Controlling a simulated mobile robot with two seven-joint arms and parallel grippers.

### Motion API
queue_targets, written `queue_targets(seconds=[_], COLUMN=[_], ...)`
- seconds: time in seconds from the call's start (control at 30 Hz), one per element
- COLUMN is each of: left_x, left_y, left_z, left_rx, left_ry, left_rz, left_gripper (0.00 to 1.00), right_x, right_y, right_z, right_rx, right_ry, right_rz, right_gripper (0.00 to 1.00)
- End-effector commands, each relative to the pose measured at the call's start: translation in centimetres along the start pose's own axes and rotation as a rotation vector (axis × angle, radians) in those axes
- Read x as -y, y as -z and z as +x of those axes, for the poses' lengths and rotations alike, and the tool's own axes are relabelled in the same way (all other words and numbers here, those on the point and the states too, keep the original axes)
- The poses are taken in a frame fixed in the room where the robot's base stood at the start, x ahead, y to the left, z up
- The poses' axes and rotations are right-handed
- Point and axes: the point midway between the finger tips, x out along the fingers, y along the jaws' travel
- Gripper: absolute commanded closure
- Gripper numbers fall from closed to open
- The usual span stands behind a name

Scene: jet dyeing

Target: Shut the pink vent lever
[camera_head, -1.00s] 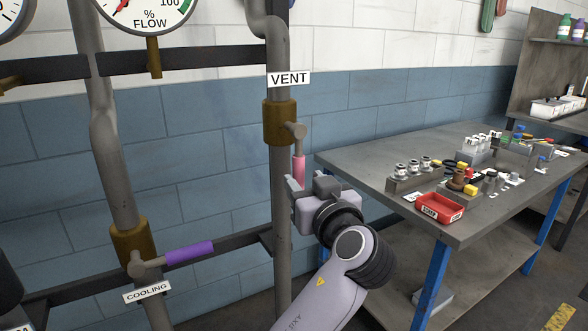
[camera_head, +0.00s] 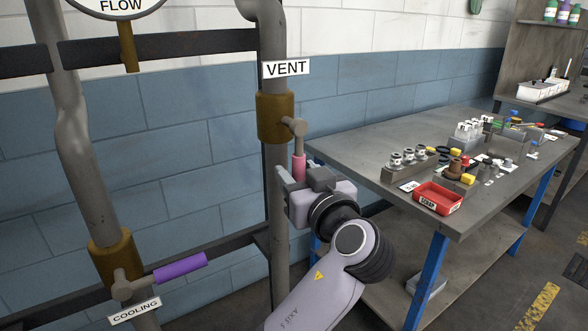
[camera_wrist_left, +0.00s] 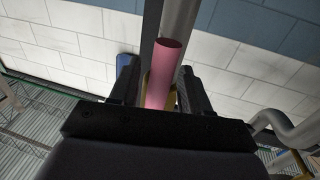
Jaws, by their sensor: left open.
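The pink vent lever (camera_head: 299,166) hangs straight down from the brown valve body (camera_head: 276,117) under the VENT sign (camera_head: 286,69). My left gripper (camera_head: 297,178) is at the lever's lower end. In the left wrist view, the pink lever (camera_wrist_left: 166,75) stands between the two dark fingers of the open left gripper (camera_wrist_left: 159,85). I cannot tell whether either finger touches it. The lever's lower end is hidden by the gripper in the head view. My right gripper is out of view.
A purple lever (camera_head: 181,267) with a COOLING sign (camera_head: 134,312) is on the pipe at lower left. A dark horizontal rail (camera_head: 160,47) crosses behind the pipes. A metal workbench (camera_head: 349,149) with small parts and a red tray (camera_head: 438,198) stands to the right.

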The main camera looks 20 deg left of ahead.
Motion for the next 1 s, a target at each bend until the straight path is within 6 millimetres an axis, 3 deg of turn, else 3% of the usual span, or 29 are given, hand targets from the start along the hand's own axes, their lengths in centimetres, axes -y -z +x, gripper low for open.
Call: queue_targets(seconds=[0.43,0.6,1.0], left_x=[-0.04,-0.04,0.11], left_y=[-0.02,-0.02,0.04], left_z=[-0.17,-0.17,0.56], left_rx=[0.000,0.000,0.005], left_ry=[0.000,0.000,0.001], left_rz=[0.000,0.000,0.024], left_gripper=[0.53,1.00,1.00], right_x=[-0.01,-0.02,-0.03], right_y=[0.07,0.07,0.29], right_z=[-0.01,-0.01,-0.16], right_rx=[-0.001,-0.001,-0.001], right_ry=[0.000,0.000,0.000], right_rz=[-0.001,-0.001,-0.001], right_gripper=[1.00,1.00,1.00])
